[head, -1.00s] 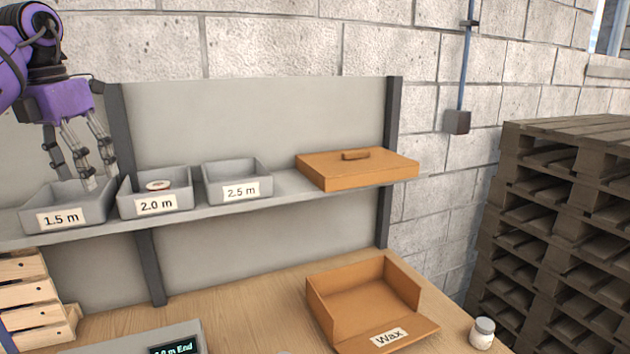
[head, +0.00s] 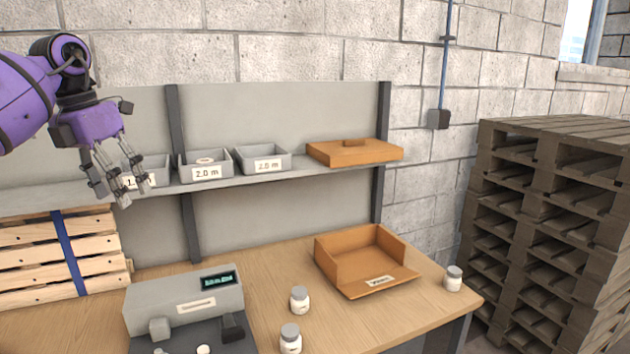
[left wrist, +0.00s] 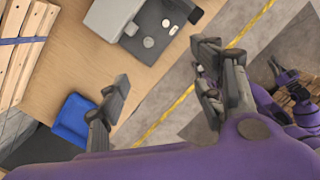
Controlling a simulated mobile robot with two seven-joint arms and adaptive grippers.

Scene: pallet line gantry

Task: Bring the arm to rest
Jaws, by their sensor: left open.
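My left gripper (head: 118,184) hangs fingers-down at the left of the head view, in front of the left end of the shelf (head: 233,180). It is open and nothing shows between its fingers. It hides much of the leftmost grey bin (head: 157,172). In the left wrist view, the open fingers of the left gripper (left wrist: 165,88) stand apart over the table edge and floor.
Grey bins (head: 207,173) and a lidded orange box (head: 355,152) stand on the shelf. Below are a grey machine (head: 185,298), an open orange Wax box (head: 367,290), several white jars (head: 300,300) and wooden slats (head: 50,262). Pallets (head: 550,215) are stacked right. A blue bin (left wrist: 73,118) shows in the wrist view.

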